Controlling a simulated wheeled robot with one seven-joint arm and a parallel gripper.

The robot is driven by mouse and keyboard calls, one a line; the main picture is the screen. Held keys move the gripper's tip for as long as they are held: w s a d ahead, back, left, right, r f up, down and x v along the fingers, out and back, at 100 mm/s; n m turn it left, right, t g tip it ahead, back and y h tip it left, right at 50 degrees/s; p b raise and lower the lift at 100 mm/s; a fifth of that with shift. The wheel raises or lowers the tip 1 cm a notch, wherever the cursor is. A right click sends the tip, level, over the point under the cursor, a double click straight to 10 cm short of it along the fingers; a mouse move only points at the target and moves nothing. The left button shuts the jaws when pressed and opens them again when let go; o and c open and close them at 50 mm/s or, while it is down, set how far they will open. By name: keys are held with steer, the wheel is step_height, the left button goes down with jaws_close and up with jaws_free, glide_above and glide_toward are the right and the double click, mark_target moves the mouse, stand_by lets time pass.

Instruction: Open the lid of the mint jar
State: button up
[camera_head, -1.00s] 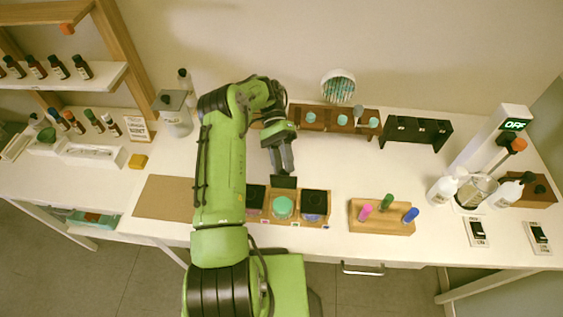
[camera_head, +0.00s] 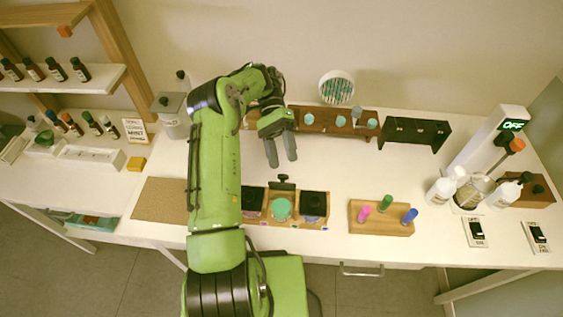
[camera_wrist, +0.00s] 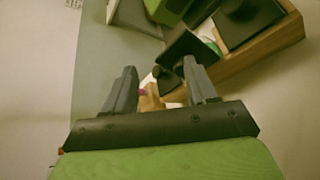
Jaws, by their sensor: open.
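The mint jar (camera_head: 281,210) is the middle of three jars in a wooden holder, and its pale green inside shows from above. Its black lid (camera_head: 283,183) stands raised at the back edge of the jar, with its knob showing. In the wrist view the dark lid (camera_wrist: 187,48) is tilted just beyond the fingertips. My gripper (camera_head: 281,163) is open and empty, above and behind the lid, apart from it in the head view. Its two fingers also show in the wrist view (camera_wrist: 160,70).
The right jar (camera_head: 313,204) has its black lid down; the left jar (camera_head: 251,200) is partly hidden by my arm. A wooden block (camera_head: 372,228) with coloured sticks stands to the right. A wooden rack (camera_head: 322,119) is behind. A brown mat (camera_head: 162,199) lies left.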

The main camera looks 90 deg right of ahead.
step_height(320, 180, up, 5)
steer(key=p, duration=0.4)
steer(key=shift+r, duration=0.2)
steer(key=shift+f, duration=0.1)
